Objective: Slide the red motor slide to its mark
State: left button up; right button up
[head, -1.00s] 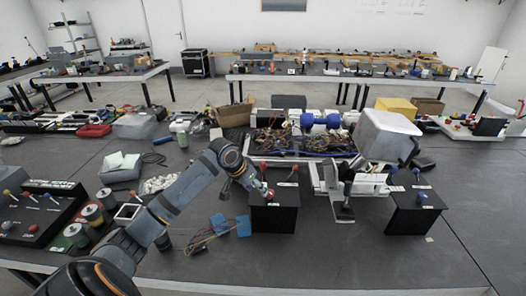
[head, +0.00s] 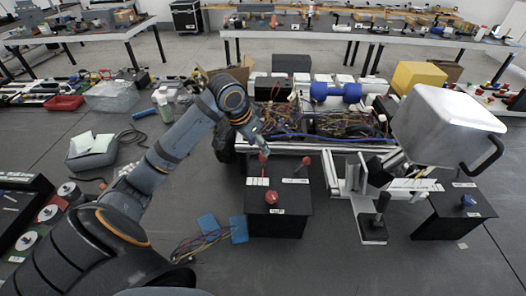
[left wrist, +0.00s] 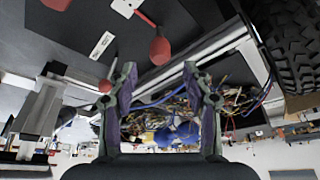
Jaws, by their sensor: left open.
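A black box (head: 278,222) stands in the middle of the table with red controls on top. A round red knob (head: 271,198) is near its front edge. A red-tipped lever (head: 262,158) stands at the back left and another red-tipped lever (head: 305,163) at the back right. I cannot tell which is the motor slide, and no mark is clear. My left gripper (head: 258,143) is just above the back-left lever. In the left wrist view its fingers (left wrist: 160,72) are open and empty, with a red ball knob (left wrist: 160,50) in line with the gap. My right gripper is not in view.
A second black box (head: 453,218) with a blue knob stands at the right, below a large silver container (head: 447,123). A chassis with wires (head: 318,122) lies behind. Blue pads with loose wires (head: 210,228) lie at the left. The front right table is clear.

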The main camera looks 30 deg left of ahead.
pick_arm(q)
jog(key=x, duration=0.5)
jog(key=shift+w, duration=0.1)
jog(key=shift+f, duration=0.25)
jog(key=shift+w+d+f, duration=0.1)
jog(key=shift+f, duration=0.15)
jog(key=c, duration=0.7)
grip_shut()
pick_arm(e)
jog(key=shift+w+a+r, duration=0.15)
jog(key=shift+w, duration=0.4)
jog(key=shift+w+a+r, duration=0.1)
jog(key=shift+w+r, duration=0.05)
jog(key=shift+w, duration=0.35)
